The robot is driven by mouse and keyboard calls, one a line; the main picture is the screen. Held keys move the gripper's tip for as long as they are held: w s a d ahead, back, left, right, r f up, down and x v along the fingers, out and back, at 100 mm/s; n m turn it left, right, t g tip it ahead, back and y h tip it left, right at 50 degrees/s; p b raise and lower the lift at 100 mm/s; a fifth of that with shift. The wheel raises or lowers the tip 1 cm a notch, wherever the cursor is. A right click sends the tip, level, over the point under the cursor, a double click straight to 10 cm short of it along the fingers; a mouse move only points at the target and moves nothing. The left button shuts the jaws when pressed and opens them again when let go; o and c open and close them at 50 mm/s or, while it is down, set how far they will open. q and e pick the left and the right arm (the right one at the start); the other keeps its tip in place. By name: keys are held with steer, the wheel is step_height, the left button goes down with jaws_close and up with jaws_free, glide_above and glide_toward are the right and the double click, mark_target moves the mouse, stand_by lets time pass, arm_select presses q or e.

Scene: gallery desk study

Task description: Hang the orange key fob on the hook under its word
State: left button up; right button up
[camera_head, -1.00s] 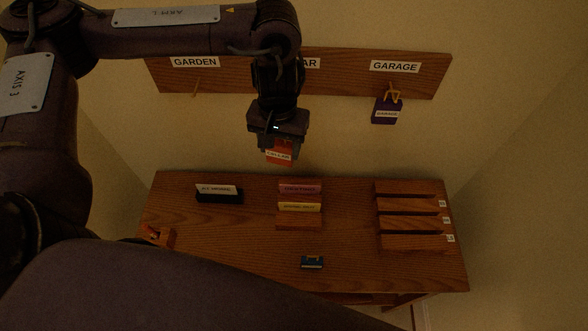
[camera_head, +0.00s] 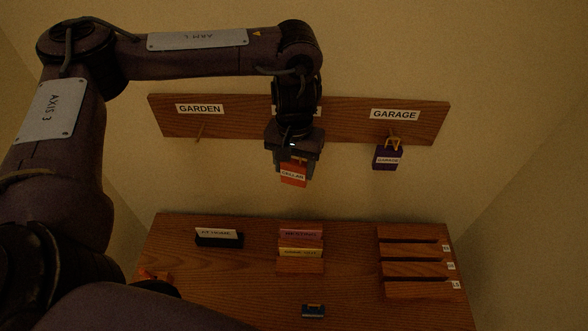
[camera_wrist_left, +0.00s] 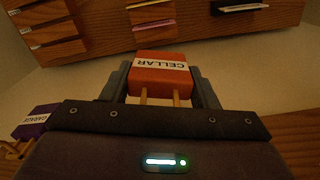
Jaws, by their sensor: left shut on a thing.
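The orange key fob (camera_head: 292,176), labelled CELLAR, is held in my left gripper (camera_head: 294,162) in front of the wall, below the middle of the hook board (camera_head: 350,115). In the left wrist view the orange fob (camera_wrist_left: 160,78) sits between the two fingers (camera_wrist_left: 160,90), its light-coloured loop pointing back toward the palm. The board's middle word and any hook under it are hidden behind my left wrist. The GARDEN sign (camera_head: 200,109) has a bare hook (camera_head: 199,132) under it. A purple fob (camera_head: 388,158) labelled GARAGE hangs under the GARAGE sign (camera_head: 395,115). My right gripper is not in view.
Below is a wooden desk (camera_head: 350,250) with a dark card holder (camera_head: 218,238), a card stand (camera_head: 300,262), slotted wooden racks (camera_head: 412,270) and a small blue item (camera_head: 313,311). The wall between board and desk is clear beside my gripper.

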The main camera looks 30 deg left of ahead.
arm_select(q)
steer(key=w, duration=0.1)
steer(key=w+a, duration=0.1)
steer(key=w, duration=0.1)
steer(key=w+a, duration=0.1)
steer(key=w, duration=0.1)
steer(key=shift+w+a+f, duration=0.15)
steer(key=shift+a+f, duration=0.1)
steer(key=shift+f, duration=0.05)
stand_by(0.4)
steer(key=shift+a+f, duration=0.1)
stand_by(0.5)
steer(key=o, duration=1.1)
